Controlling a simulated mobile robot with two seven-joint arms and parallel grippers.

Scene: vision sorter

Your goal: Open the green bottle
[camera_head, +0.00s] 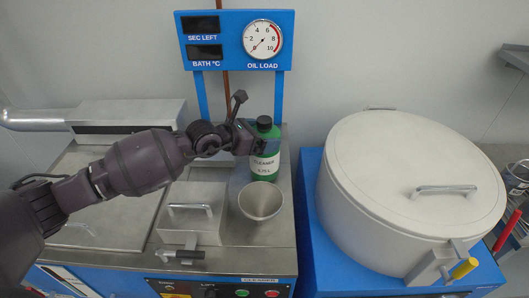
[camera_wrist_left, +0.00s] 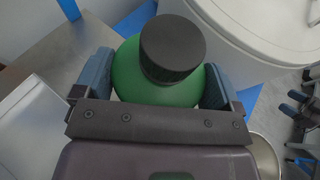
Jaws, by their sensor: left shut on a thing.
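The green bottle (camera_head: 266,160) stands upright on the steel bench top, with a white label reading CLEANER. Its black cap (camera_head: 264,123) is on. My left gripper (camera_head: 252,140) reaches in from the left and is shut on the bottle's upper body, below the cap. In the left wrist view the green bottle (camera_wrist_left: 140,87) sits between the two blue-grey finger pads of the left gripper (camera_wrist_left: 157,85), and the black cap (camera_wrist_left: 172,48) stands clear above them.
A metal cup (camera_head: 261,202) stands just in front of the bottle. A small lidded steel box (camera_head: 190,222) is left of the cup. A large round lidded drum (camera_head: 405,190) stands to the right. A blue gauge panel (camera_head: 235,40) rises behind.

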